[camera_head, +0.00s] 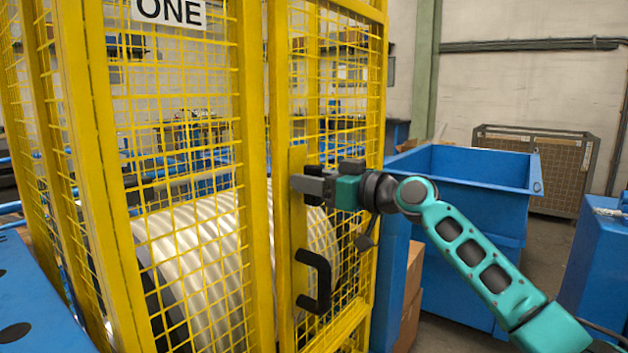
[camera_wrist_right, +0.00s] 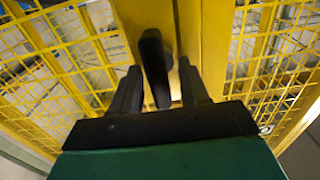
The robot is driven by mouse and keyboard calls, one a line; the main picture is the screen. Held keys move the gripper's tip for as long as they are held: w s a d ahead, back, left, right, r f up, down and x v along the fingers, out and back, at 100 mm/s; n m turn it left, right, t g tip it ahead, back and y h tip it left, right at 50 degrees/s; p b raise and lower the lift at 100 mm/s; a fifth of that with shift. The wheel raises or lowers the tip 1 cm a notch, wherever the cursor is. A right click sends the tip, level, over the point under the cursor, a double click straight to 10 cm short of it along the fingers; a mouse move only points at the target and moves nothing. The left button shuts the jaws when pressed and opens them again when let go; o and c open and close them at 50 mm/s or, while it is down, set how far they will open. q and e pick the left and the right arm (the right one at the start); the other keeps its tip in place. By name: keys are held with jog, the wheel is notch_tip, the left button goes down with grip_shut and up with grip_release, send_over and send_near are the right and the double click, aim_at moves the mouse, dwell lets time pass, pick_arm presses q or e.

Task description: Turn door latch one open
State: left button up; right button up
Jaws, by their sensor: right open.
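The yellow mesh door carries a yellow upright plate (camera_head: 298,230) under the sign "ONE" side of the cage. The black latch lever (camera_wrist_right: 154,62) shows in the wrist view, roughly upright and slightly tilted, between my two fingers. In the head view the latch (camera_head: 314,171) is mostly hidden behind my right gripper (camera_head: 308,185). That gripper is open, its fingers on either side of the lever, with visible gaps in the wrist view. A black pull handle (camera_head: 322,280) sits below it on the door. My left gripper is not in view.
The yellow cage (camera_head: 253,150) encloses a large ribbed metal drum (camera_head: 195,250). A blue bin (camera_head: 465,165) stands right of the door, with cardboard boxes (camera_head: 409,285) close beside it. A mesh crate (camera_head: 555,170) stands farther back.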

grip_shut()
